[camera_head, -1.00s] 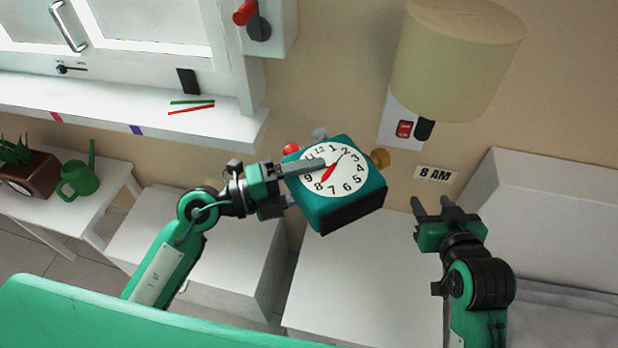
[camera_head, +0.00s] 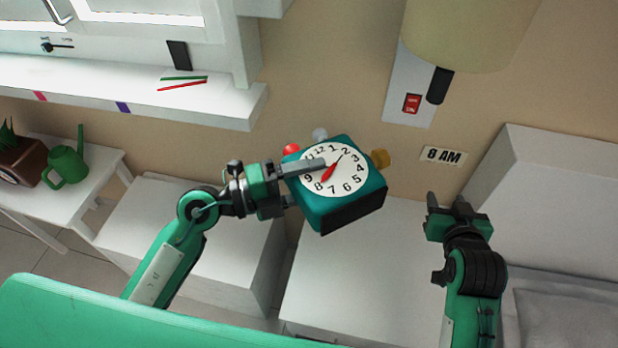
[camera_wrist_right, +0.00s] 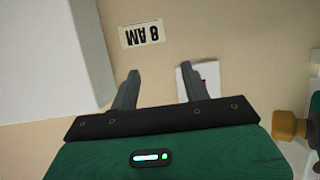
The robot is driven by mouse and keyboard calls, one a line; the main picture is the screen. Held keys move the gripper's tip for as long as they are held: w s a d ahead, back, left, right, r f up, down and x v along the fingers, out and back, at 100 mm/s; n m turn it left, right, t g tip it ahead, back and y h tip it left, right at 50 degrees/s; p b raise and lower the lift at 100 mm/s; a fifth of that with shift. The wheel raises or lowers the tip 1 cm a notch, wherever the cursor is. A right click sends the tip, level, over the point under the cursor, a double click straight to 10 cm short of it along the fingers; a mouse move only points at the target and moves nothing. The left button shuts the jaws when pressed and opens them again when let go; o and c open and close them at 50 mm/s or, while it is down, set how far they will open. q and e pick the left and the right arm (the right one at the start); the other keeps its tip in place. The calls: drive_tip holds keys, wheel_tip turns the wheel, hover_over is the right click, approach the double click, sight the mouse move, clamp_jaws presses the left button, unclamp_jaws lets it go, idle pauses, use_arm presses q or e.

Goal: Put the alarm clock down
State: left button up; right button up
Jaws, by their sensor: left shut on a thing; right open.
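The teal alarm clock (camera_head: 352,203) has a white dial, red hands, and red, grey and yellow knobs. My left gripper (camera_head: 305,182) is shut on it, with one finger lying across the dial. The clock is tilted and appears held in the air above or in front of a white cabinet top (camera_head: 345,262). A yellow-brown knob (camera_wrist_right: 286,126) shows at the right edge of the right wrist view, probably the clock's. My right gripper (camera_head: 448,204) is open and empty, to the right of the clock. Its fingers also show in the right wrist view (camera_wrist_right: 160,90).
An "8 AM" label (camera_head: 443,156) and a red switch (camera_head: 411,103) are on the wall under a lamp (camera_head: 465,30). A white block (camera_head: 555,180) and grey cushion (camera_head: 570,325) stand at right. A watering can (camera_head: 66,165) and plant pot (camera_head: 20,168) stand at left.

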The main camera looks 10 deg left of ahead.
drive_tip(key=w+f+b, duration=0.5)
drive_tip(key=f+b, duration=0.2)
drive_tip(key=b, duration=0.2)
drive_tip(key=shift+f, duration=0.3)
